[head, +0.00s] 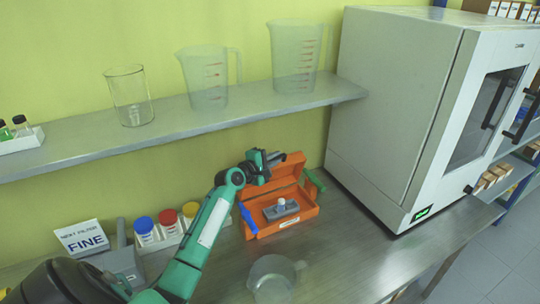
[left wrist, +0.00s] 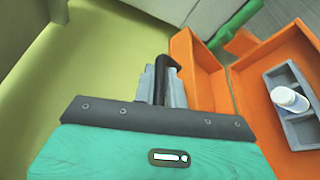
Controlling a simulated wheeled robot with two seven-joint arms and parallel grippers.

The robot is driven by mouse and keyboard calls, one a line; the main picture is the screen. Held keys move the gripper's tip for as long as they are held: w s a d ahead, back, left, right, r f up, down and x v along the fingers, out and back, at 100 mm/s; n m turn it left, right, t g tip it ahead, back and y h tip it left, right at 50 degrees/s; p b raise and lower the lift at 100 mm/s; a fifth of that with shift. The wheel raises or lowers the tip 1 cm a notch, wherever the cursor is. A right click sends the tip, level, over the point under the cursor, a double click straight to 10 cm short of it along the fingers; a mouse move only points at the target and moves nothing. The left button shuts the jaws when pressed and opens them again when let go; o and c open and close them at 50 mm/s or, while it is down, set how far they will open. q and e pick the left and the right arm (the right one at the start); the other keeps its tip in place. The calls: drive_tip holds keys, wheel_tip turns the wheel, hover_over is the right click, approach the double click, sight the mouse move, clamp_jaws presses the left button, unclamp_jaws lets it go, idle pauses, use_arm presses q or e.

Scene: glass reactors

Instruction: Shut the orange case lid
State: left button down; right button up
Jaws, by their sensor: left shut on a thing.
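The orange case (head: 302,224) sits on the metal bench with its lid (head: 287,171) standing raised at the back. The lid also shows in the left wrist view (left wrist: 201,78), right of the fingers. Inside the case lies a grey holder (head: 284,212) with a white-capped vial (left wrist: 290,98). My left gripper (head: 266,160) is at the top left of the raised lid. Its fingers (left wrist: 165,82) are shut on a black handle-like piece (left wrist: 169,68) on the lid's outer side; the contact is partly hidden. My right gripper is out of view.
A clear beaker (head: 273,279) stands in front. Bottles with coloured caps (head: 168,222) stand left. A shelf (head: 180,120) with glassware hangs above; a large white cabinet (head: 390,100) stands right.

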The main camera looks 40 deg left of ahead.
use_arm(q)
drive_tip(key=shift+s+d+f, duration=0.15)
drive_tip(key=shift+s+d, duration=0.05)
drive_tip(key=shift+d, duration=0.25)
drive_tip(key=c, duration=1.5)
unclamp_jaws()
drive_tip(key=shift+o, duration=0.2)
drive_tip(key=s+a+r+b, duration=0.1)
drive_tip(key=s+b, duration=0.3)
drive_tip(key=s, duration=0.9)
drive_tip(key=shift+s+a+r, duration=0.15)
drive_tip(key=shift+s+a, duration=0.15)
drive_tip(key=shift+s, duration=0.05)
